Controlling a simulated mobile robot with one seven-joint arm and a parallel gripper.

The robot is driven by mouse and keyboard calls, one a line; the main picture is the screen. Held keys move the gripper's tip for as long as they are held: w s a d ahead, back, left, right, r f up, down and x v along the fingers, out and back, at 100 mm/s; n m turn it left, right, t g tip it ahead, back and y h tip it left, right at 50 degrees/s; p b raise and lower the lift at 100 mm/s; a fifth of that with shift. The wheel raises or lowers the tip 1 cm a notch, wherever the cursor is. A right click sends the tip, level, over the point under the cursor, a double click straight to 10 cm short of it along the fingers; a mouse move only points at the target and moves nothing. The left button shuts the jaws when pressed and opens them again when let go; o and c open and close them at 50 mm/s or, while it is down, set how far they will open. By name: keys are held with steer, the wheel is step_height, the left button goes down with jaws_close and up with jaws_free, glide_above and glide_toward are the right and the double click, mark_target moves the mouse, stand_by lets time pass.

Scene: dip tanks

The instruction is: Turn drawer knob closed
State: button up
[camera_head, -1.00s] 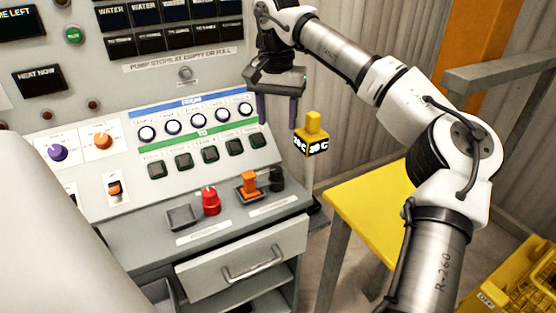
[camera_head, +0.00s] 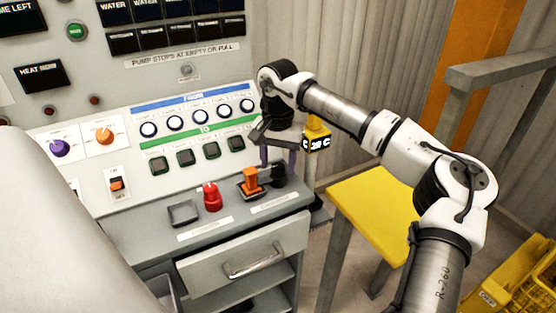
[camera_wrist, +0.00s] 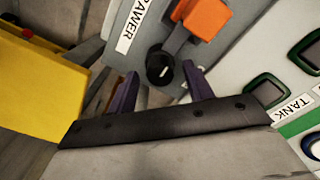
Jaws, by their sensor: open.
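The black drawer knob (camera_head: 279,176) stands at the right end of the grey console ledge, beside an orange switch (camera_head: 250,182). A white label reading "DRAWER" shows near them in the wrist view (camera_wrist: 134,24). My gripper (camera_head: 278,158) is just above the knob with its purple fingers pointing down. In the wrist view the black knob (camera_wrist: 160,68) sits between the two open fingertips, with a white mark on its top. The fingers look apart from it; whether either touches it I cannot tell. A drawer (camera_head: 215,268) with a metal handle is below the ledge.
A red knob (camera_head: 211,197) and a grey square pad (camera_head: 183,213) are left on the ledge. The sloped button panel (camera_head: 210,130) rises behind. A yellow-topped stand (camera_head: 372,210) is to the right, and a yellow-and-black post head (camera_head: 317,134) is close beside my gripper.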

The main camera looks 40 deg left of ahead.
steer(key=c, duration=1)
steer(key=shift+o, duration=0.2)
steer(key=shift+m, duration=0.4)
steer(key=m+p, duration=0.1)
steer(key=m, duration=0.3)
steer(key=shift+r, duration=0.1)
steer(key=m, duration=0.9)
steer(key=shift+p, duration=0.3)
steer(key=m, duration=0.4)
steer(key=shift+w+m, duration=0.1)
steer(key=shift+m, duration=0.2)
